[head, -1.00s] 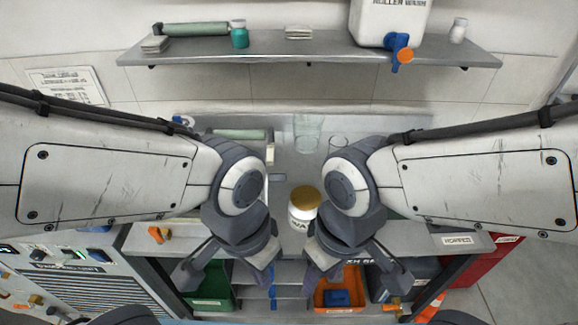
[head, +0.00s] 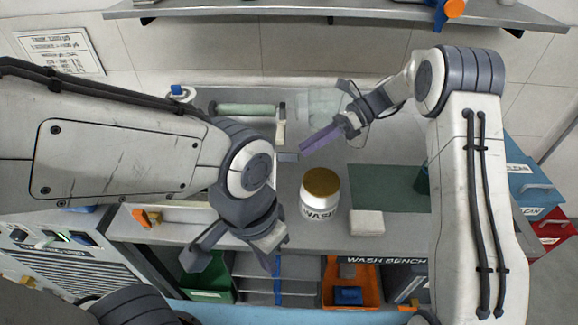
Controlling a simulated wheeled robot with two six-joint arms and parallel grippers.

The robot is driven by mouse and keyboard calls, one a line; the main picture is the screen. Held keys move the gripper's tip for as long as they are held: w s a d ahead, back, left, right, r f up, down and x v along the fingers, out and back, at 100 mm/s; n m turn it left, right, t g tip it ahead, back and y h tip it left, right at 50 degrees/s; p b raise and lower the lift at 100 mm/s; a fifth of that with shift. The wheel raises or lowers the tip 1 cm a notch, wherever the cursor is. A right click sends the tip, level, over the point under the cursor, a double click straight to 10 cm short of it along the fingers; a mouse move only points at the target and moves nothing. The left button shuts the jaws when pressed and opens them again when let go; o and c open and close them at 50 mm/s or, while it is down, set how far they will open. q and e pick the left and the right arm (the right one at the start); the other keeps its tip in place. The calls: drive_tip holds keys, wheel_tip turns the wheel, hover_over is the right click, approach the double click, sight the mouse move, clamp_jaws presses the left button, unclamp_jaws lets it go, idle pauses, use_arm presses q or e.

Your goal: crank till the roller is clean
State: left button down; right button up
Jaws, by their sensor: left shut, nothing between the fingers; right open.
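A pale green roller (head: 247,109) lies across the back of the bench. A pale upright piece (head: 281,132) stands at its right end; a small grey bar (head: 288,157) shows just below, and I cannot tell if it is the crank handle. My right gripper (head: 308,145) reaches in from the right, open, its purple fingers pointing down-left, close to the bar but seemingly apart from it. My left gripper (head: 238,258) hangs at the bench's front edge, shut and empty. My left arm hides part of the bench left of the roller's front.
Clear glassware (head: 322,104) is behind my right gripper. A dark green mat (head: 388,188) and a pale block (head: 367,223) lie right. Green (head: 207,283) and orange (head: 367,271) bins sit below.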

sight(290, 158)
drive_tip(key=w+d+f+m+t+y, duration=0.1)
drive_tip(key=w+d+f+m+y, duration=0.2)
drive_tip(key=w+d+f+m, duration=0.1)
drive_tip(key=p+x, duration=0.1)
drive_tip(key=x, duration=0.9)
drive_tip(key=shift+w, duration=0.1)
use_arm(q)
drive_tip(key=shift+s+r, duration=0.1)
drive_tip(key=shift+r, duration=0.1)
use_arm(e)
drive_tip(key=shift+c, duration=0.3)
clamp_jaws()
idle(0.6)
